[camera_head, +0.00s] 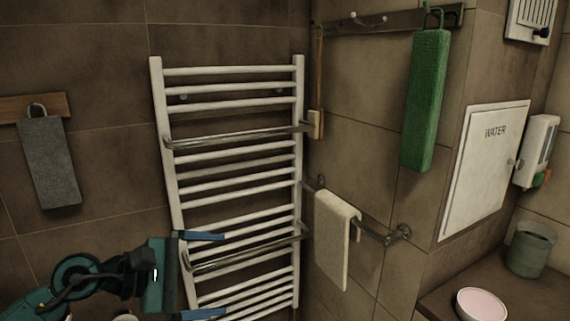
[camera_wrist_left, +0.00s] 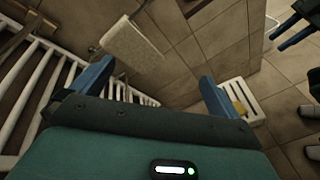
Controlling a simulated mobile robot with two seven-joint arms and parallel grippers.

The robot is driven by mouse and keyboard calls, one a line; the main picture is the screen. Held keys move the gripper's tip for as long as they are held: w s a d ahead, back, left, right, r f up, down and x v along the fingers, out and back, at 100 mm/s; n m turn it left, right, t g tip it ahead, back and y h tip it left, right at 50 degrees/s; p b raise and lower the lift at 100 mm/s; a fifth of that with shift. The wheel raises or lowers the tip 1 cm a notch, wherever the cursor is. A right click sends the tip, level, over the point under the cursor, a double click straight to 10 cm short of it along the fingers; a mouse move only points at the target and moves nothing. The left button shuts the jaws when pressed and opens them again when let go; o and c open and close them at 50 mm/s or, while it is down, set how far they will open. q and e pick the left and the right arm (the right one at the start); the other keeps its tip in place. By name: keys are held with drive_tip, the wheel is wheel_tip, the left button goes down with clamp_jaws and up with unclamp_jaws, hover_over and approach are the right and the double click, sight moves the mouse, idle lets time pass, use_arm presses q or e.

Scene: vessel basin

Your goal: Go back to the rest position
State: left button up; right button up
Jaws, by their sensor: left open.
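My left gripper (camera_head: 205,275) comes in from the lower left in the head view, in front of the lower part of the white towel rail. Its two blue fingers are spread wide, one above the other, with nothing between them. In the left wrist view the open left gripper (camera_wrist_left: 155,88) also shows empty. At the upper right of that wrist view, dark parts with blue finger-like tips (camera_wrist_left: 295,38) show, which look like my right gripper; its jaw state is unclear.
A white ladder towel rail (camera_head: 232,149) is on the wall close to my left gripper. A cream towel (camera_head: 334,240) hangs on a bar right of it. A green towel (camera_head: 425,100), a grey towel (camera_head: 50,162), a green cup (camera_head: 530,249) and a pink-topped dish (camera_head: 481,304) are farther off.

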use_arm(q)
drive_tip(key=s+d+n+t+h, duration=0.2)
drive_tip(key=s+d+n+h, duration=0.15)
drive_tip(key=n, duration=0.65)
drive_tip(key=s+a+f+n+t+y+p, duration=0.15)
drive_tip(key=f+n+y, duration=0.35)
drive_tip(key=n, duration=0.7)
drive_tip(key=s+a+f+n+t+y+b, duration=0.1)
drive_tip(key=s+a+f+n+t+y, duration=0.15)
drive_tip(key=f+n, duration=0.6)
drive_tip(key=s+a+f+n+t+y+p, duration=0.1)
drive_tip(key=f+n+t+y, duration=0.25)
drive_tip(key=n, duration=1.15)
drive_tip(key=s+f+n+g+y, duration=0.1)
drive_tip(key=s+f+n+g, duration=0.4)
drive_tip(key=s+f+n, duration=0.5)
drive_tip(key=shift+d+f+y, duration=0.35)
drive_tip(key=shift+d+f, duration=0.05)
use_arm(e)
drive_tip(key=shift+s+d+h, duration=0.2)
drive_tip(key=shift+d+h, duration=0.1)
drive_tip(key=shift+d, duration=0.2)
use_arm(q)
drive_tip(key=shift+g, duration=0.25)
use_arm(e)
drive_tip(key=shift+a+r, duration=0.1)
drive_tip(key=shift+a, duration=0.05)
